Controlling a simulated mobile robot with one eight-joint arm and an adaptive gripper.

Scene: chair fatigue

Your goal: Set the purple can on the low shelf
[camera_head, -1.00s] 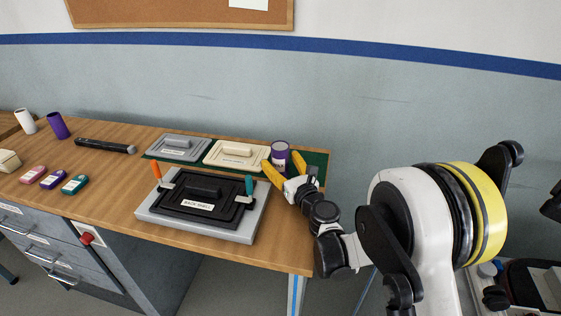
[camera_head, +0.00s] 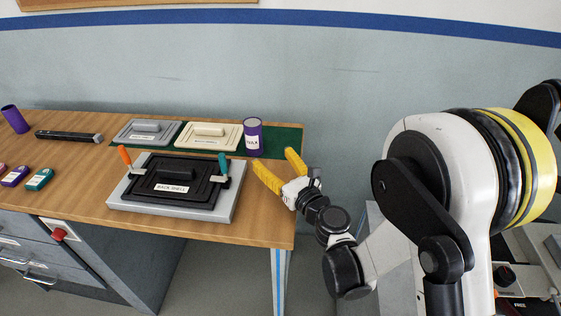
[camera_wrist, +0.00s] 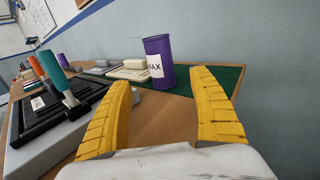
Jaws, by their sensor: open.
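A purple can (camera_head: 253,138) with a white label stands upright on the right part of the green mat (camera_head: 287,139) on the wooden bench. It also shows in the wrist view (camera_wrist: 159,52), beyond and between my fingers. My gripper (camera_head: 273,159) has yellow fingers and is open and empty. It is in front and to the right of the can, apart from it. Its spread fingers fill the lower wrist view (camera_wrist: 162,80). I cannot make out a low shelf.
A black shell (camera_head: 172,200) in a grey fixture with orange and teal handles sits left of my gripper. Grey (camera_head: 146,132) and cream (camera_head: 209,136) panels lie left of the can. The bench's right edge is near my gripper; the wall stands behind.

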